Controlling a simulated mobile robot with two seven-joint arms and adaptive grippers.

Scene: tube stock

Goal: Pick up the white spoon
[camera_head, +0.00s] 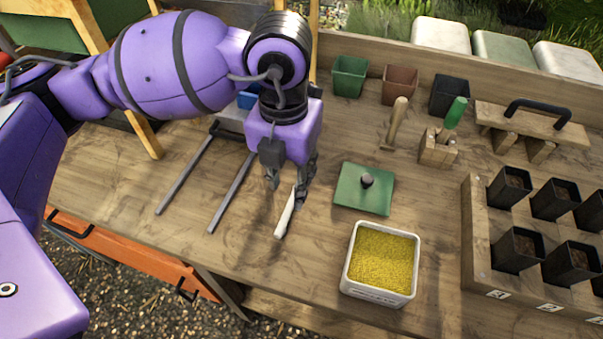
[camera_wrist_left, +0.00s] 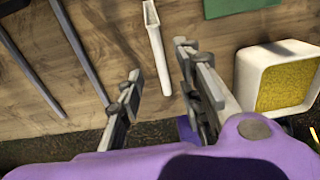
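The white spoon (camera_head: 285,217) lies on the wooden bench, narrow and pale, slanting slightly. In the left wrist view the spoon (camera_wrist_left: 157,48) has a scoop-like end at the top and tapers downward. My left gripper (camera_head: 287,188) points down at the spoon's upper end in the head view. In the left wrist view the gripper (camera_wrist_left: 158,62) is open, with the spoon showing in the gap between the fingers, nearer the right finger. I cannot tell whether that finger touches it. My right gripper is not in view.
A white tub of yellow grains (camera_head: 346,277) and a green lid with a knob (camera_head: 350,199) stand right of the spoon. Two grey rails (camera_head: 231,193) lie to its left. A wooden rack with black pots (camera_head: 473,225) fills the right. The bench's front edge is close.

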